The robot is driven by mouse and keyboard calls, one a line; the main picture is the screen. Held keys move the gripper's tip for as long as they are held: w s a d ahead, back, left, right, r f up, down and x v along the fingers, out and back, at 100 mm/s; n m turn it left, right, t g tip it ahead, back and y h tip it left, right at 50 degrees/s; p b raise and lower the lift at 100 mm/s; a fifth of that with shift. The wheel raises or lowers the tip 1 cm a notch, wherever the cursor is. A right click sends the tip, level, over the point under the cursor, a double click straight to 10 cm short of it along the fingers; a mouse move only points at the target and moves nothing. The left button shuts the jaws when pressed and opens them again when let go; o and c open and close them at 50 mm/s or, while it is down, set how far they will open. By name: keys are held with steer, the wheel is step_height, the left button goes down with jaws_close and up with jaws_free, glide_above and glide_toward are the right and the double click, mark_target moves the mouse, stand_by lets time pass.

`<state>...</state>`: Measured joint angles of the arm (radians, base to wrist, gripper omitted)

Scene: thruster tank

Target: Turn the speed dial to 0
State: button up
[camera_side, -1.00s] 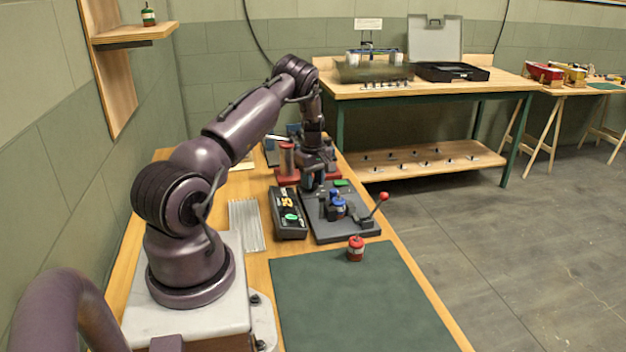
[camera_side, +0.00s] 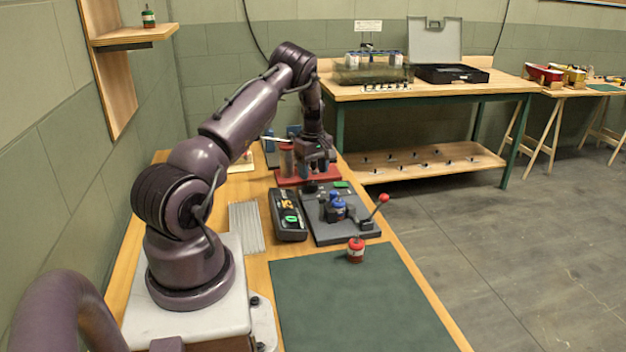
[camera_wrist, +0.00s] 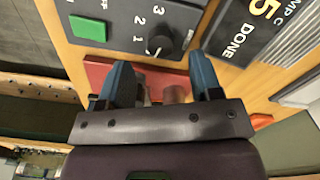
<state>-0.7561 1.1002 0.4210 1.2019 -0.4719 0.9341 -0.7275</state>
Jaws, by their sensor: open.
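The speed dial (camera_wrist: 161,40) is a round black knob on a dark grey panel (camera_wrist: 189,15) in the wrist view. The numbers 1, 2 and 3 show around it. A pale pointer mark shows on its lower-left side, below the 1; no 0 is readable there. In the side view the dial (camera_side: 310,187) is a small dark knob at the panel's far left corner. My gripper (camera_wrist: 165,78) is open and empty, its two blue fingers apart and clear of the dial. In the side view my gripper (camera_side: 319,168) hangs just beyond and above the panel's far edge.
A green button (camera_wrist: 88,28) sits on the panel near the dial. A red-knobbed lever (camera_side: 383,197) and a blue-topped part (camera_side: 337,202) stand on the panel. A black display box (camera_side: 289,214) lies to its left. A red base (camera_side: 290,179) lies behind.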

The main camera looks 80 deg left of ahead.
mark_target(312, 183)
step_height(312, 183, up, 9)
steer(key=shift+f, duration=0.1)
stand_by(0.6)
steer(key=d+r+m+t, duration=0.1)
steer(key=d+r+m, duration=0.5)
steer(key=d, duration=0.6)
steer(key=d+r+m, duration=0.5)
steer(key=d+m, duration=0.2)
steer(key=d, duration=0.5)
steer(key=s+d+r+m+t, duration=0.1)
steer(key=s+d+r+m, duration=0.1)
steer(key=d, duration=0.4)
steer(key=s+d+r+m+t, duration=0.2)
steer(key=s+d+r+m, duration=0.1)
steer(key=d, duration=0.4)
steer(key=s+d+r+m+t, duration=0.1)
steer(key=s+d+r+m, duration=0.2)
steer(key=d, duration=0.3)
steer(key=shift+s+d+m+t, duration=0.35)
steer(key=shift+s+m, duration=0.2)
steer(key=shift+m, duration=0.25)
